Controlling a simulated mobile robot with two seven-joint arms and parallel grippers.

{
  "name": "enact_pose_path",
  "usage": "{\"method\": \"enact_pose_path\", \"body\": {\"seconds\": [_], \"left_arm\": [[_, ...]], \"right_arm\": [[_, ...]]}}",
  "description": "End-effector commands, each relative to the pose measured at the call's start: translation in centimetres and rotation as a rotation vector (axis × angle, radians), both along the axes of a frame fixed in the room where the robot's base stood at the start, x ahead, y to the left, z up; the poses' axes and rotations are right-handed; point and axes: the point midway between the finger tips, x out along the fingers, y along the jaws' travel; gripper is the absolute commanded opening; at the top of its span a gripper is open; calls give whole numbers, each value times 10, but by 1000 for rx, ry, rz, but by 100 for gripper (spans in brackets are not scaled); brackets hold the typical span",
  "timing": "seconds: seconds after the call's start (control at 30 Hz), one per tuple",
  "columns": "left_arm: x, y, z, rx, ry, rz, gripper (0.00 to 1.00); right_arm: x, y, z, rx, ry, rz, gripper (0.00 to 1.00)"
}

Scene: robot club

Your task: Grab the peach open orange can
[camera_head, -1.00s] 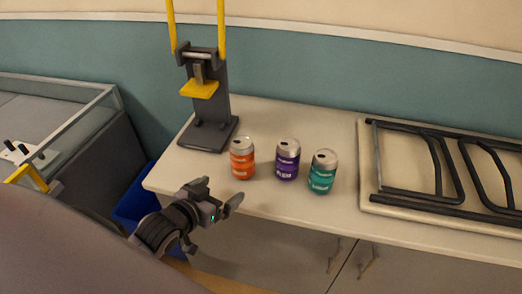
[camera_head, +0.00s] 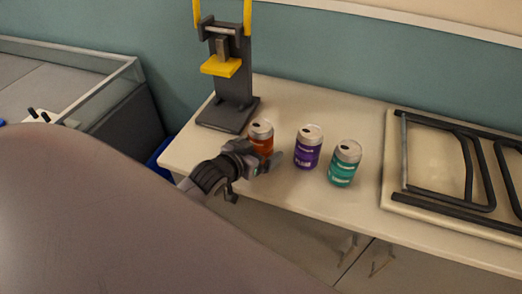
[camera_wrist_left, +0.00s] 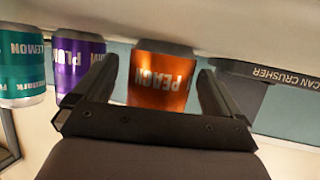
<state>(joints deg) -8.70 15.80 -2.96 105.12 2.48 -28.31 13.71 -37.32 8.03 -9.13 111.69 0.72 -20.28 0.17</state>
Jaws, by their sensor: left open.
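The orange peach can (camera_head: 261,137) stands upright on the bench, partly hidden behind my left gripper in the head view. In the left wrist view the can (camera_wrist_left: 160,78) appears upside down with "PEACH" on its label, between the two fingers. My left gripper (camera_head: 265,165) is open, in front of the can at the bench's front edge; the wrist view shows its spread fingers (camera_wrist_left: 157,90) with the can between or just beyond them. I cannot tell if they touch it. My right gripper is not in view.
A purple plum can (camera_head: 308,150) and a teal can (camera_head: 344,167) stand to the right. A can crusher (camera_head: 230,85) with yellow handles stands behind left. A folded black frame (camera_head: 465,165) lies right on the bench (camera_head: 290,105). Bench space behind the cans is clear.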

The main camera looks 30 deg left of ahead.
Motion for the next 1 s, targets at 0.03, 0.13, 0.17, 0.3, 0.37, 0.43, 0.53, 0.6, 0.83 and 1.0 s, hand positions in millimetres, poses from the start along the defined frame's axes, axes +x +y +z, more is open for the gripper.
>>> {"method": "enact_pose_path", "body": {"seconds": [0.03, 0.13, 0.17, 0.3, 0.37, 0.43, 0.53, 0.6, 0.83, 1.0], "left_arm": [[4, 0, -1, 0, -1, 0, 99], [6, 0, -2, 0, 0, 0, 99], [6, 0, -2, 0, 0, 0, 99], [6, 0, -2, 0, 0, 0, 99], [5, 0, -2, 0, 0, 0, 86], [5, 0, -2, 0, 0, 0, 63], [5, 0, -2, 0, 0, 0, 44], [5, 0, -2, 0, 0, 0, 44], [5, 0, -2, 0, 0, 0, 44], [6, 0, 6, 0, 0, 0, 44]], "right_arm": [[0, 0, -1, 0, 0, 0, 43], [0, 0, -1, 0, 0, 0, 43], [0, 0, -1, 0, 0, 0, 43], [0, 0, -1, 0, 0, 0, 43], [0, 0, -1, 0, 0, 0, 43], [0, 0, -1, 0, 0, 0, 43], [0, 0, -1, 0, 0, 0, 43], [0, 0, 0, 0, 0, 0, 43], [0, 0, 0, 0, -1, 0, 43], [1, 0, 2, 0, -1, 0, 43]]}}
